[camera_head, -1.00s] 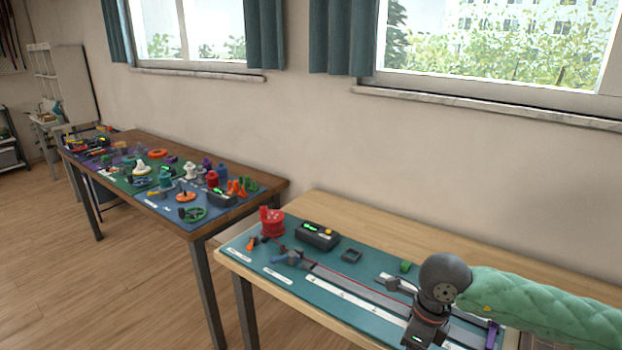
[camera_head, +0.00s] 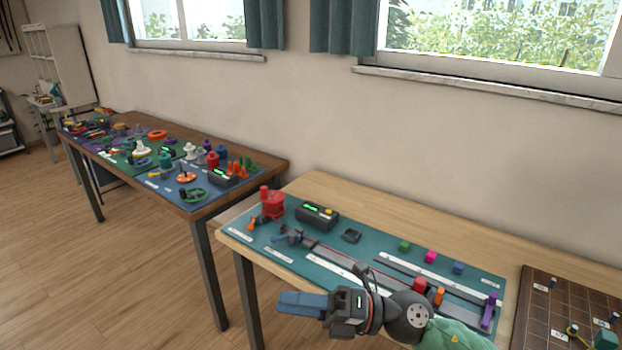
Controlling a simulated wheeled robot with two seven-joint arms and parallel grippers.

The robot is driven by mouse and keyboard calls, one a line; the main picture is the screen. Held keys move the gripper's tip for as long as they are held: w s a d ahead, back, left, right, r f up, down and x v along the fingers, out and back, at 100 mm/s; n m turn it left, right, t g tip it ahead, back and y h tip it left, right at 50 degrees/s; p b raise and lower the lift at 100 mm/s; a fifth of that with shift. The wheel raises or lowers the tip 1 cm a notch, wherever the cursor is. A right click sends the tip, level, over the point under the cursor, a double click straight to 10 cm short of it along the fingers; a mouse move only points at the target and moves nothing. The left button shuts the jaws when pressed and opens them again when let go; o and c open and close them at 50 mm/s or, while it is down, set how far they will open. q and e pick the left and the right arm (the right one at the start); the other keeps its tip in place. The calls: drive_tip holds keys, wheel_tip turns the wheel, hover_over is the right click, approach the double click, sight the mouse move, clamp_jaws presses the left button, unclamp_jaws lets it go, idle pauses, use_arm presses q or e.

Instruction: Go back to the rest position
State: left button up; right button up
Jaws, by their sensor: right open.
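My right gripper (camera_head: 287,303) is open and empty, its blue fingers pointing left in front of the near edge of the light wooden table. Its arm, in a green quilted sleeve, comes in from the bottom right. The wrist hides part of the table's front edge and mat. A teal mat (camera_head: 262,232) carries a long grey rail (camera_head: 360,264) with a thin red cord along it. Red, orange and purple pieces sit near the rail's right end. My left gripper is not in view.
A red spool holder (camera_head: 272,203), a black box with a green display (camera_head: 317,215) and small coloured blocks (camera_head: 430,257) stand on the mat. A brown gridded board (camera_head: 540,300) lies at the right. A darker table (camera_head: 265,166) with many parts stands at the left.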

drive_tip(key=w+d+r+m+t+h, duration=0.2)
drive_tip(key=w+d+m+t+h, duration=0.4)
drive_tip(key=m+t, duration=1.2)
drive_tip(key=w+d+f+m+g+h, duration=0.1)
drive_tip(key=w+d+f+m+h, duration=0.2)
drive_tip(key=d+f+m+h, duration=1.15)
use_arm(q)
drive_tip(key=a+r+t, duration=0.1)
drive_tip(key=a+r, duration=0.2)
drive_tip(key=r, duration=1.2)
use_arm(e)
drive_tip(key=s+d+f+m+g, duration=0.3)
drive_tip(key=s+f+m+g, duration=0.4)
drive_tip(key=s+f+g, duration=1.1)
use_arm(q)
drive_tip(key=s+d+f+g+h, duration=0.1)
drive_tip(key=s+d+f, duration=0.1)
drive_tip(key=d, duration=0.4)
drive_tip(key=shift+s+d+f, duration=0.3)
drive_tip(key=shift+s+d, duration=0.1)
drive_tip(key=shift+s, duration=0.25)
use_arm(e)
drive_tip(key=s+a+f+t+y, duration=0.2)
drive_tip(key=s+a+f+t, duration=0.1)
drive_tip(key=s+a+f, duration=0.3)
drive_tip(key=shift+s+a+f+n, duration=0.35)
drive_tip(key=shift+s+f, duration=0.3)
drive_tip(key=shift+f, duration=0.3)
